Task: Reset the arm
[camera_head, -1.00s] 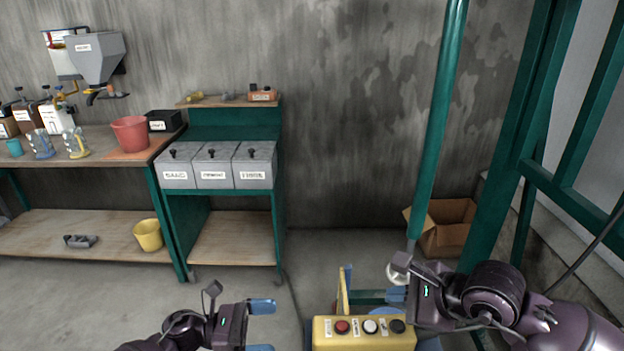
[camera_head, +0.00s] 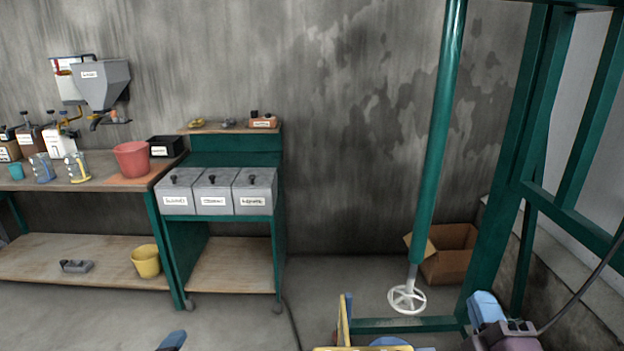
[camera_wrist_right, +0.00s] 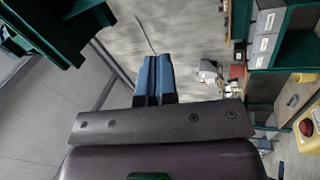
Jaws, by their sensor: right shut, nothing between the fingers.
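My right gripper (camera_head: 486,306) is at the lower right of the head view, its blue fingers pointing up in the picture. In the right wrist view its two blue fingers (camera_wrist_right: 153,76) lie together with nothing between them. Of my left gripper, only a blue fingertip (camera_head: 172,341) shows at the bottom edge of the head view, so its opening is hidden.
A green frame (camera_head: 503,180) stands at the right, with a cardboard box (camera_head: 450,258) behind it. At the left are a workbench (camera_head: 62,262) and a green cabinet with grey lidded bins (camera_head: 214,192). A yellow edge (camera_head: 362,349) shows at the bottom. The floor before the cabinet looks clear.

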